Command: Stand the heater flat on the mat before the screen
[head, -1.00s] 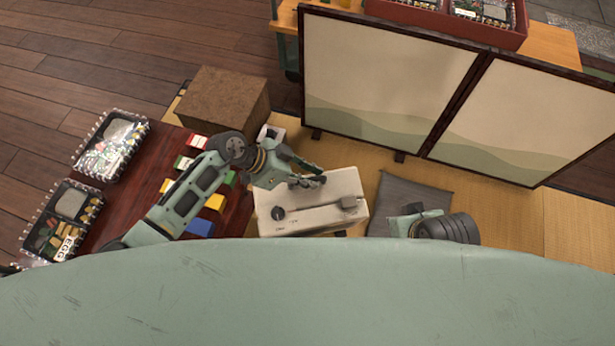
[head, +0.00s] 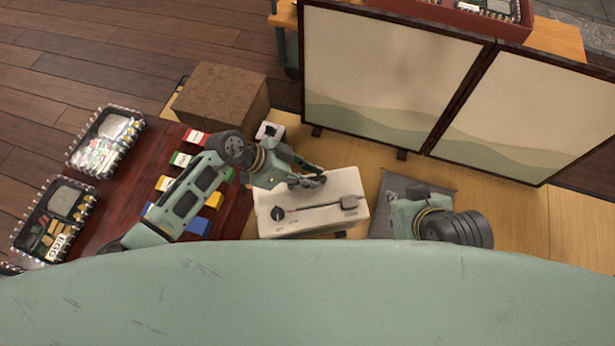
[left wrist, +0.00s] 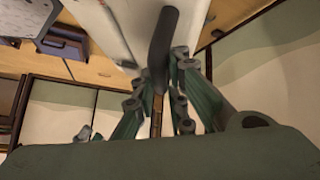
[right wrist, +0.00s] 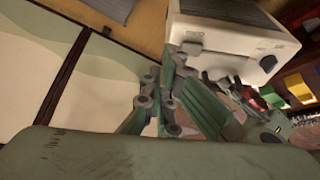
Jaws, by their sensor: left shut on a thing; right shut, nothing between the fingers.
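The heater (head: 330,188) is a white box with a dark knob, on the tatami left of the dark grey mat (head: 400,183). Its knob face shows from above. My left gripper (head: 312,182) is shut on a dark bar, seemingly its handle, which shows between the fingers in the left wrist view (left wrist: 163,45). The right wrist view shows the heater's white side and dark ribbed face (right wrist: 225,45). My right gripper (right wrist: 158,95) is shut and empty, close to the heater; contact is unclear. The two-panel screen (head: 390,75) stands upright behind the mat.
A brown box (head: 215,100) stands behind a low red-brown table (head: 120,205) with coloured blocks and lunch trays (head: 55,218). A small white item (head: 270,131) lies between box and heater. Tatami right of the mat (head: 515,215) is clear.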

